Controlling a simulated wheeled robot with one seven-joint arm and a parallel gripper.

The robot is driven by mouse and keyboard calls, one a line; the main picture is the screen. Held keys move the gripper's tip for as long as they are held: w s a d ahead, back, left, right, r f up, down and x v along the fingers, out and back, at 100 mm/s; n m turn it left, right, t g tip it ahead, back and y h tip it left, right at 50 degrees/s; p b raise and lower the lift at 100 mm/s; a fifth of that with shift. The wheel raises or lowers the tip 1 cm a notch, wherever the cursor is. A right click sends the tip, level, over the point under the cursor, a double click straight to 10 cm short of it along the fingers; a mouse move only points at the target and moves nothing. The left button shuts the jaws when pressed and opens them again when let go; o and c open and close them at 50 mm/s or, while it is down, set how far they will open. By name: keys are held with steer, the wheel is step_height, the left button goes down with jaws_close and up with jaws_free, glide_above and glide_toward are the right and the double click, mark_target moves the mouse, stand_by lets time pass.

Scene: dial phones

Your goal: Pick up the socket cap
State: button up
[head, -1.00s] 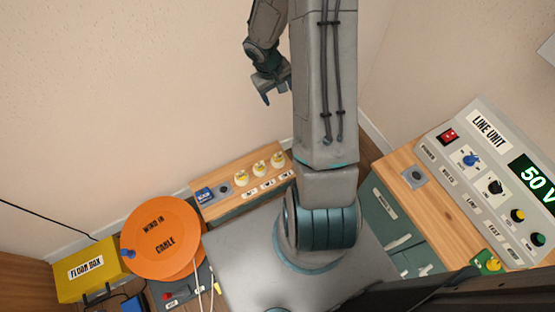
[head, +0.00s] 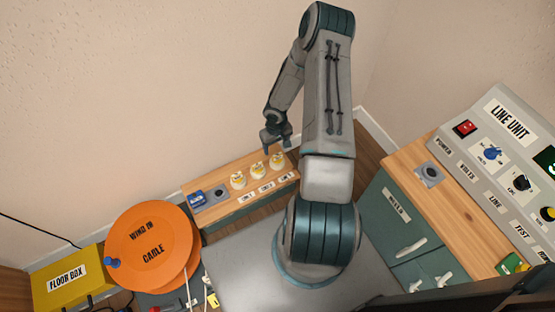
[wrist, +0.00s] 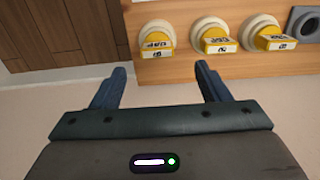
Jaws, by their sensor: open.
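Several round white socket caps with yellow labelled tabs sit in a row on a wooden-topped bench. In the head view they are the left cap (head: 238,180), the middle cap (head: 258,169) and the right cap (head: 277,160). The wrist view shows the row at the top, with one cap (wrist: 156,38) nearest the space between my fingers, and two more (wrist: 215,36) (wrist: 269,34) to its right. My gripper (head: 277,140) is open and empty, above the bench near the right cap. Both fingers show in the wrist view (wrist: 161,84), apart from the caps.
A dark round socket (head: 217,194) and a blue item (head: 197,199) lie left of the caps. An orange cable reel (head: 150,245) and yellow floor box (head: 68,280) stand further left. A line unit panel (head: 490,165) is at right. The wall is close behind the bench.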

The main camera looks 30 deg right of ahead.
mark_target(277, 155)
steer(key=f+b, duration=0.2)
steer(key=f, duration=0.6)
steer(key=shift+d+f, duration=0.1)
steer(key=shift+d, duration=0.1)
steer(key=c, duration=1.2)
